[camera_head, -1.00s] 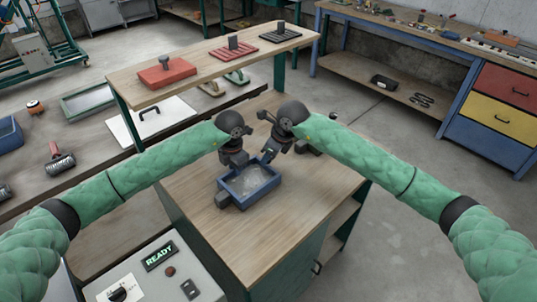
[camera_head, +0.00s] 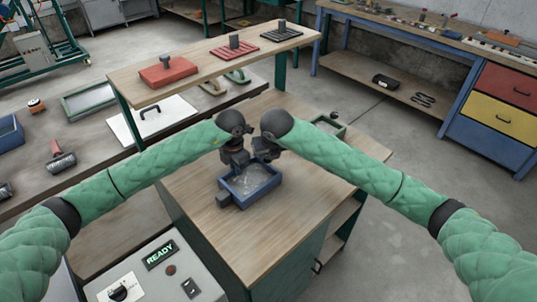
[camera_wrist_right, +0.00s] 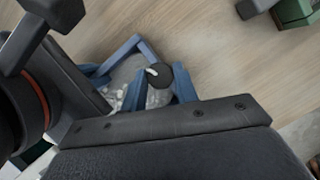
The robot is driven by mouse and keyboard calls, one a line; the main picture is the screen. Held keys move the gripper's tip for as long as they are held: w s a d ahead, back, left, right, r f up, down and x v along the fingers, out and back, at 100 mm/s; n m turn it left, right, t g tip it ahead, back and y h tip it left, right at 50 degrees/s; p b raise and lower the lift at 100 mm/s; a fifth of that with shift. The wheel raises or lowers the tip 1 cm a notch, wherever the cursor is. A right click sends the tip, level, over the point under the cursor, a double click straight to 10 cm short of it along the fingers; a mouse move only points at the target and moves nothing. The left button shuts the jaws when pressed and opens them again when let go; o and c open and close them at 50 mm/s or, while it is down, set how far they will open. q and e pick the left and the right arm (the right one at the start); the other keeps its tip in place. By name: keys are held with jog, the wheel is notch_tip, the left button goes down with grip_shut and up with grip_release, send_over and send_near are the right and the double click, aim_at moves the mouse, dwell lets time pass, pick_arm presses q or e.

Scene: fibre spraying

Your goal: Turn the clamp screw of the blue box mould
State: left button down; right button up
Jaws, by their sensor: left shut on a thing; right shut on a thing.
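The blue box mould (camera_head: 270,186) sits on the wooden bench with pale, lumpy grey material inside; its rim also shows in the right wrist view (camera_wrist_right: 122,50). My left gripper (camera_head: 236,168) is shut at the mould's far left wall; its fingertips are hard to make out. My right gripper (camera_head: 268,156) is just right of it, at the far side of the mould. In the right wrist view, a round black knob (camera_wrist_right: 160,79) with a pale mark, seemingly the clamp screw, sits at the right gripper's fingers (camera_wrist_right: 160,92), which look shut on it.
A small green box (camera_head: 328,124) stands behind my right arm. A raised shelf (camera_head: 200,70) holds a red block (camera_head: 167,72) and other handled plates. A grey panel (camera_head: 160,254) reading READY is at the lower left. The bench front is clear.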

jog(key=shift+m, duration=0.4)
jog(key=o, duration=1)
jog(key=shift+r, duration=0.1)
jog(key=v, duration=1.1)
jog(key=shift+s+a+r, duration=0.15)
jog(key=shift+s+r, duration=0.1)
jog(key=shift+r, duration=0.1)
